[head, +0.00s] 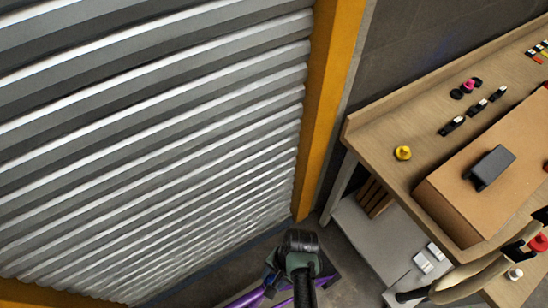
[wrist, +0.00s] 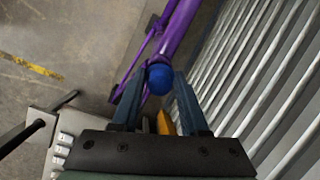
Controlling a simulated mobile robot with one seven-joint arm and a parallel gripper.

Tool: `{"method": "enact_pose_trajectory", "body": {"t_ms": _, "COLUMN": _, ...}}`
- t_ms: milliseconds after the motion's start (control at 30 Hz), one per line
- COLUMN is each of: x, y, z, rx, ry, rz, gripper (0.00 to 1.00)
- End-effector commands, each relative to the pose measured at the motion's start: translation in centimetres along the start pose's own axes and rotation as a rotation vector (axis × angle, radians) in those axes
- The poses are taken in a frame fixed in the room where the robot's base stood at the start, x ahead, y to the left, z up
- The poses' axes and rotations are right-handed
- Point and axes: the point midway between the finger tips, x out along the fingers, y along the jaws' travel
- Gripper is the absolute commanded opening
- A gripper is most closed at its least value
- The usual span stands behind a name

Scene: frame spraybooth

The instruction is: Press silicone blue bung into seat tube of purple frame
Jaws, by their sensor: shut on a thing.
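The blue bung (wrist: 159,79) shows as a round blue end between the fingertips of my gripper (wrist: 159,84) in the wrist view. My gripper is shut on it. The purple frame (wrist: 181,28) runs up from just behind the bung, with a thick tube and thinner tubes beside it. The bung lines up with the near end of the thick tube in this view. The bung hides the tube mouth, so I cannot tell whether it touches or sits inside. In the head view, only a little of the purple frame (head: 245,299) shows at the bottom, by my arm.
A ribbed metal shutter (head: 150,130) with a yellow post (head: 330,90) stands close to the frame. A wooden bench (head: 385,120) at right holds a yellow plug (head: 403,153), a pink plug (head: 468,86) and a cardboard box (head: 455,190). Grey floor (wrist: 75,35) is open at the wrist view's upper left.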

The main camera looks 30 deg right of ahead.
Motion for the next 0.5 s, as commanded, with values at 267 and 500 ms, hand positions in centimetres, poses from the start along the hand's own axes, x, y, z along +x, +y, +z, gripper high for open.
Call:
{"method": "enact_pose_trajectory", "body": {"t_ms": 267, "x": 0.7, "y": 0.0, "z": 0.0, "rx": 0.000, "ry": 0.000, "rz": 0.000, "gripper": 0.00}}
{"method": "enact_pose_trajectory", "body": {"t_ms": 500, "x": 1.2, "y": 0.0, "z": 0.0, "rx": 0.001, "ry": -0.001, "rz": 0.000, "gripper": 0.00}}
